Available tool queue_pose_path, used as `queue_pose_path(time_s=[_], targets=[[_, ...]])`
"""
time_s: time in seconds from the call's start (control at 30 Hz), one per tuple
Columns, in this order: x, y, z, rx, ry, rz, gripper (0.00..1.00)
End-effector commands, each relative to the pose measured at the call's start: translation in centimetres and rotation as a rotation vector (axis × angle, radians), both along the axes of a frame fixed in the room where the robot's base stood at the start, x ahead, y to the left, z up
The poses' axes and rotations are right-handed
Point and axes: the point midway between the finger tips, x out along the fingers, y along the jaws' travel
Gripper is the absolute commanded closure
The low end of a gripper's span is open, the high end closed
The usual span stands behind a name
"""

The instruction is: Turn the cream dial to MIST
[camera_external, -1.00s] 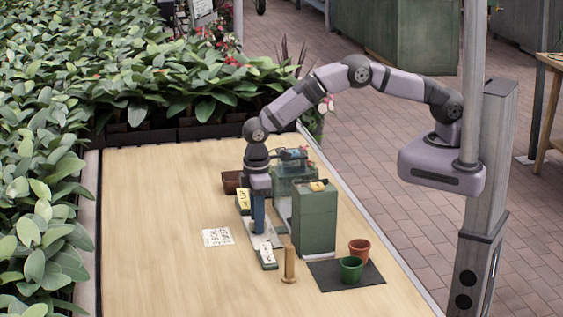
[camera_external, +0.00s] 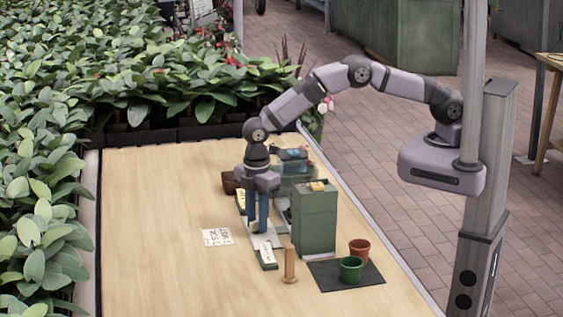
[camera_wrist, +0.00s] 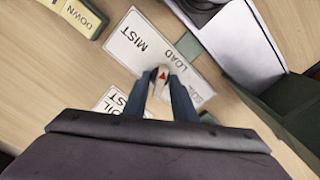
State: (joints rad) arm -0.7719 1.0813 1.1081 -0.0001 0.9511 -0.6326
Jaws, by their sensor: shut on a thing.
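The cream dial (camera_wrist: 158,82) shows between the two blue fingers of my gripper (camera_wrist: 162,85) in the wrist view, with a small red mark on its top. My gripper is shut on the dial; its fingers hide most of it. MIST is up and left of the dial, LOAD up and right. I cannot tell exactly which word the red mark points at. In the external view my gripper (camera_external: 257,230) points straight down at the plate (camera_external: 268,241).
A green cabinet (camera_external: 315,222) stands close on the right. Two pots, green (camera_external: 351,269) and terracotta (camera_external: 359,250), are at the right. A yellow DOWN plate (camera_wrist: 80,15) is nearby.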

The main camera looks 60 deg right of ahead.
Motion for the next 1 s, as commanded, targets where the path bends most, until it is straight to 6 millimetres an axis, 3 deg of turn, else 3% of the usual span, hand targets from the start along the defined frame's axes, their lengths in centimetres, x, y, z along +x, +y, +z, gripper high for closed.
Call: queue_pose_path(time_s=[0.4, 0.77, 1.0], targets=[[-0.16, -0.06, -0.21, -0.003, 0.004, 0.409, 0.9], [-0.18, -0.09, -0.24, -0.004, 0.005, 0.44, 0.9], [-0.19, -0.11, -0.26, -0.004, 0.006, 0.565, 0.9]])
